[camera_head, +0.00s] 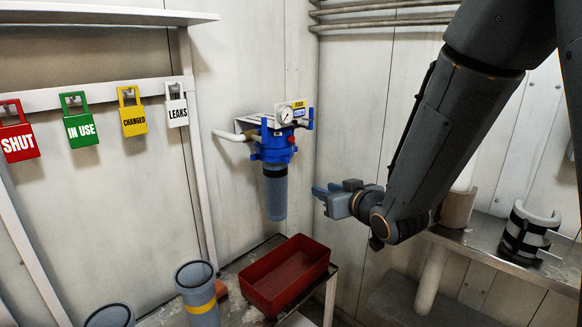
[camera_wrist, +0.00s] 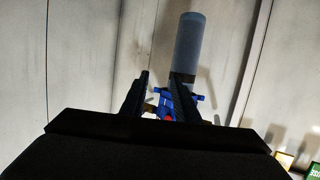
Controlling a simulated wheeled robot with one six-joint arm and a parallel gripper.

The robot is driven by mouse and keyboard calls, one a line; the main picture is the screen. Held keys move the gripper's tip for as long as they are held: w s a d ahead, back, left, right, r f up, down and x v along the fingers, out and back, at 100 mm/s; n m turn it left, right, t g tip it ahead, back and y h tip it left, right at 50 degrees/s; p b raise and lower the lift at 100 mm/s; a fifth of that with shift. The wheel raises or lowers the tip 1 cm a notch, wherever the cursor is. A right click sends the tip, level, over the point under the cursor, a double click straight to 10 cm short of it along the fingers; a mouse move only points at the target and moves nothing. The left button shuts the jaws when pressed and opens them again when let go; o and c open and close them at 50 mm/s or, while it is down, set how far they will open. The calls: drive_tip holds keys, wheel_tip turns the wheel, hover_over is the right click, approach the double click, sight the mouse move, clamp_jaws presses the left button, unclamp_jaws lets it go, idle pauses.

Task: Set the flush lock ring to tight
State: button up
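A blue filter housing with a blue collar (camera_head: 272,154) hangs on the wall in the head view. The collar looks like the lock ring; its setting is too small to read. Below it is a grey-blue bowl (camera_head: 276,197) with a dark band at its top. In the wrist view the picture is inverted: the bowl (camera_wrist: 187,45) points up and blue housing parts (camera_wrist: 182,101) show partly behind the fingers. My gripper (camera_head: 320,192) is right of the bowl, apart from it. In the wrist view my gripper (camera_wrist: 161,92) is open, with nothing held between its fingers.
A gauge (camera_head: 286,115) and a red knob (camera_head: 291,139) sit on the housing. A red bin (camera_head: 285,277) and a yellow-banded grey cup (camera_head: 200,300) stand below. Several hanging tags are at left. A metal shelf (camera_head: 500,253) is at right.

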sight(288, 162)
drive_tip(key=shift+w+a+r+n+t+y+p, duration=0.25)
drive_tip(key=shift+w+a+r+y, duration=0.65)
drive_tip(key=shift+a, duration=0.7)
drive_tip(key=shift+w+a+r+n+t+y+p, duration=0.15)
drive_tip(key=shift+w+a+r+n+y, duration=0.35)
drive_tip(key=shift+w+a, duration=0.9)
drive_tip(key=shift+w+a+r+n+t+y+p, duration=0.15)
drive_tip(key=shift+w+a+r+y, duration=0.55)
drive_tip(key=shift+a, duration=1.15)
drive_tip(key=shift+w+r, duration=0.1)
drive_tip(key=shift+r, duration=0.05)
clamp_jaws()
